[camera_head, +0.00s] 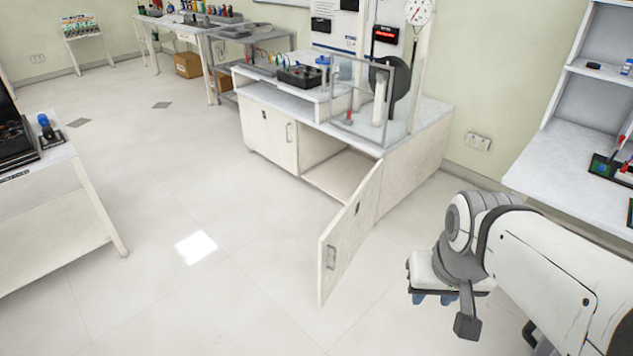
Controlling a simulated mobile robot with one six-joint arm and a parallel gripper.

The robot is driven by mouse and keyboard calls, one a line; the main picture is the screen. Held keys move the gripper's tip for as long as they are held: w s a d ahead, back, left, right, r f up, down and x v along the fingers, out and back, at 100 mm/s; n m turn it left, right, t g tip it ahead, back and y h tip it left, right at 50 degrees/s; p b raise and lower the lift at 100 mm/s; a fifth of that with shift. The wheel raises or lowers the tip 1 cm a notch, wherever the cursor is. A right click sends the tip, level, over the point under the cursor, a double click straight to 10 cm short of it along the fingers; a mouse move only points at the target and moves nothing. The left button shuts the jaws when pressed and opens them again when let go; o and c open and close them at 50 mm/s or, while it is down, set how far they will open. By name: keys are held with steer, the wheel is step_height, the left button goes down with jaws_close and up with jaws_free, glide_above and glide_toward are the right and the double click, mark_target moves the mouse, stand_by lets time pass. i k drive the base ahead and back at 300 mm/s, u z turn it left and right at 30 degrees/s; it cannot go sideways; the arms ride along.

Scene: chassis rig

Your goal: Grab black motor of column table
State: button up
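I cannot make out with certainty which thing is the black motor. A black boxy device (300,76) sits on the raised top of the white cabinet bench (421,122) in the middle back. A framed stand (389,105) with a pale upright column and a dark disc stands on the same bench, to the right of the device. My gripper (433,298) hangs at the lower right, in front of the bench and well apart from it. Its bluish fingertips point down, partly hidden by the gripper body, and I see nothing held.
The bench's cabinet door (345,237) stands open into the floor space. A white shelf desk (560,165) is at the right, near my arm. A table (55,155) with a black device and a blue-topped part is at the left. The middle floor is clear.

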mark_target(49, 136)
steer(key=u, duration=0.15)
steer(key=i, duration=1.6)
steer(key=u, duration=2.05)
